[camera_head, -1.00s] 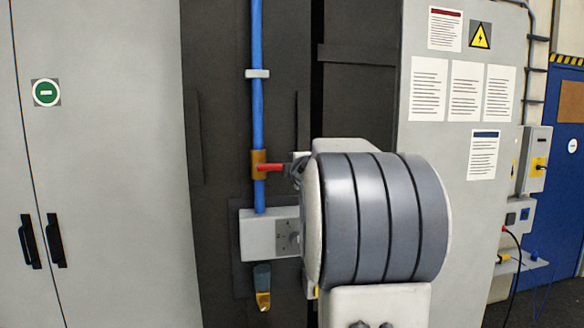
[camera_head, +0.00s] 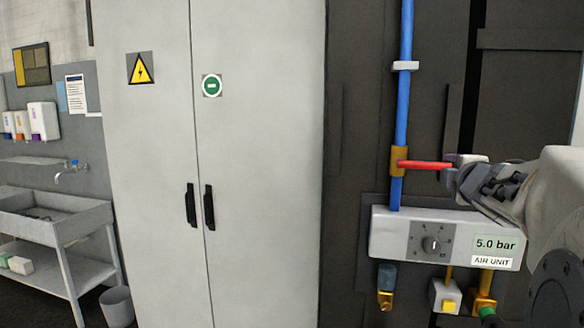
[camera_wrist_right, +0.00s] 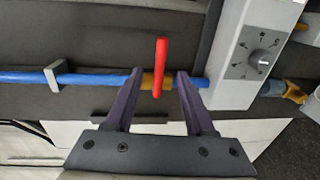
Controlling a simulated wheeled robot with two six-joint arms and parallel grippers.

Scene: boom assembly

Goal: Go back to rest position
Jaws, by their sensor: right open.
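My right gripper (camera_head: 453,172) comes in from the right in the head view, at the free end of a red valve lever (camera_head: 426,165). The lever sticks out sideways from a brass valve (camera_head: 398,160) on a vertical blue pipe (camera_head: 403,105). In the right wrist view my gripper (camera_wrist_right: 156,76) is open. Its two dark fingers stand on either side of the red lever (camera_wrist_right: 161,68), with a visible gap on both sides. I cannot tell how deep the lever sits between them. My left gripper is not in view.
Below the valve is a grey air unit box (camera_head: 390,236) with a dial (camera_head: 434,244) and a 5.0 bar display. A tall grey cabinet (camera_head: 150,180) stands left of it. A sink (camera_head: 50,218) and a bin (camera_head: 117,306) are further left.

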